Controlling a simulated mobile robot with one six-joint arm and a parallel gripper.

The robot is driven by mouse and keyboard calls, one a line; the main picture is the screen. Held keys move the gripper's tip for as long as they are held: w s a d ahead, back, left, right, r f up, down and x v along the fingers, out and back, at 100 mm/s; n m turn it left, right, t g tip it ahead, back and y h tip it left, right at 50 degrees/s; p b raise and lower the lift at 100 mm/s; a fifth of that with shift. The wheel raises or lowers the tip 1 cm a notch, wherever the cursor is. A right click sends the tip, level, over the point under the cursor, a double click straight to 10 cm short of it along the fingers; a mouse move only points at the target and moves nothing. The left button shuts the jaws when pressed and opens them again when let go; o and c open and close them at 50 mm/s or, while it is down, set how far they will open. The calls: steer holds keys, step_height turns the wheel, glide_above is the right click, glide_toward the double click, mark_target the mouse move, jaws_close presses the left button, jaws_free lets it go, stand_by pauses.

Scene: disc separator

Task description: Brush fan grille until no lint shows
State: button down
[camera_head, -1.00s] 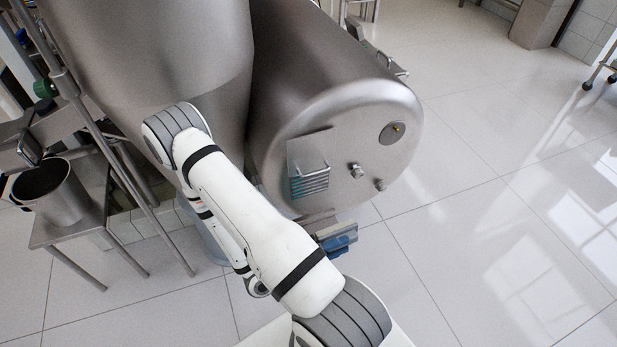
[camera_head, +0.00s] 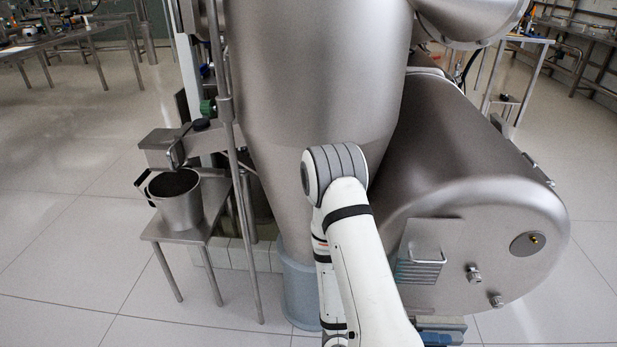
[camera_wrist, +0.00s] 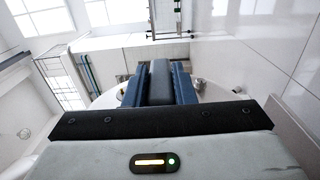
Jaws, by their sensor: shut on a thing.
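My gripper (camera_wrist: 159,88) shows in the wrist view with two blue fingers closed on a dark grey block-like thing (camera_wrist: 160,80), which looks like the brush's handle; its bristles are not in sight. In the head view my gripper (camera_head: 437,336) shows only partly, at the bottom edge, below the slatted fan grille (camera_head: 418,272). The grille sits low on a square plate with a wire handle, on the round end face of the steel drum (camera_head: 500,240). Gripper and grille look apart in this view. Lint is too small to make out.
A large steel cone vessel (camera_head: 310,110) stands left of the drum. A steel pot (camera_head: 176,198) stands on a small side table (camera_head: 165,231) at left. Knobs (camera_head: 473,272) stick out from the drum face. The tiled floor (camera_head: 80,270) is open at front left.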

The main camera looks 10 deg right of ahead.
mark_target(431, 326)
steer(key=shift+w+d+f, duration=0.1)
steer(key=shift+w+d, duration=0.1)
steer(key=shift+w, duration=0.75)
steer(key=shift+w+f+b, duration=0.15)
steer(key=shift+b, duration=0.8)
steer(key=w+b, duration=0.1)
steer(key=b, duration=0.4)
steer(key=shift+w+d, duration=0.1)
steer(key=shift+w, duration=0.1)
steer(key=b, duration=0.2)
steer(key=shift+w+d+r+b, duration=0.1)
steer(key=shift+w+r+b, duration=0.15)
steer(key=shift+b, duration=0.15)
steer(key=shift+s, duration=0.1)
